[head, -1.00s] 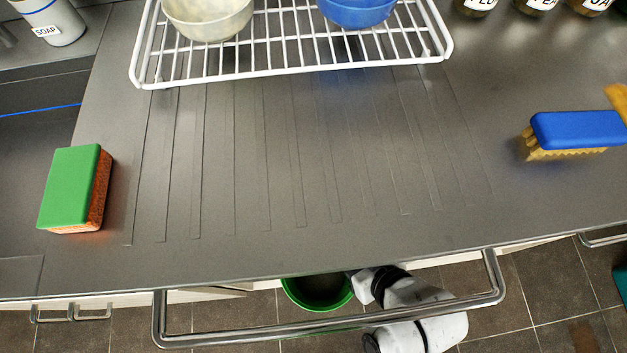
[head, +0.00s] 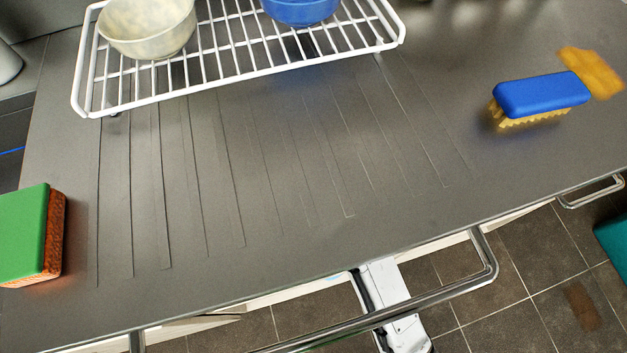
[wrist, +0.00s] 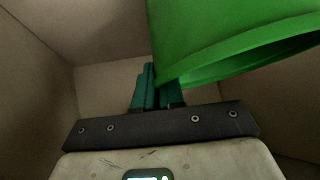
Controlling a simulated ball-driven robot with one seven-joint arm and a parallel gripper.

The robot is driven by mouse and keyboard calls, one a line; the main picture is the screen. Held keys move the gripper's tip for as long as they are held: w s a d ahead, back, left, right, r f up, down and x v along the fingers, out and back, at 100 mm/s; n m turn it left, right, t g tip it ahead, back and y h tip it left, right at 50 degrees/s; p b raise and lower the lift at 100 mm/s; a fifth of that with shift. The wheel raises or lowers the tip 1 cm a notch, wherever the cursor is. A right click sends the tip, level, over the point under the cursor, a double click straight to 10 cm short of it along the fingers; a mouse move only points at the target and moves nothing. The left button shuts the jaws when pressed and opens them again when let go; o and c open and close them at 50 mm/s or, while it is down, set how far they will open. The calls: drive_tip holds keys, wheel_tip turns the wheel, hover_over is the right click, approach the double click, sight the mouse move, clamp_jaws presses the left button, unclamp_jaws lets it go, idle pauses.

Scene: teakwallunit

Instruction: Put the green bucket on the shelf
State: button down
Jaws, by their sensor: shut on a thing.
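The green bucket (wrist: 225,40) fills the upper right of the wrist view, tilted, with its rim toward the lower right. My gripper (wrist: 158,86) has teal fingers closed at the bucket's edge and holds it. Beige panels (wrist: 105,85) surround the bucket and gripper like the inside of a cupboard; which panel is the shelf, I cannot tell. In the head view my arm reaches under the front of the worktop, and my gripper and nearly all of the bucket are hidden there.
The grey worktop (head: 300,200) has a metal rail (head: 440,293) along its front, close above my arm. On it are a white rack (head: 240,70) with bowls, a green sponge (head: 25,235) and a blue brush (head: 540,95). Tiled floor (head: 520,270) lies beyond the edge.

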wheel_tip(320, 180, down, 3)
drive_tip(key=shift+b, duration=0.4)
drive_tip(key=c, duration=1.2)
unclamp_jaws()
drive_tip(key=shift+f, duration=0.15)
drive_tip(key=shift+c, duration=0.2)
drive_tip(key=s+d+r+p, duration=0.2)
drive_tip(key=s+d+r, duration=0.1)
drive_tip(key=s+d, duration=0.8)
drive_tip(key=shift+r+p, duration=0.35)
drive_tip(key=shift+r, duration=0.05)
drive_tip(key=shift+s, duration=0.1)
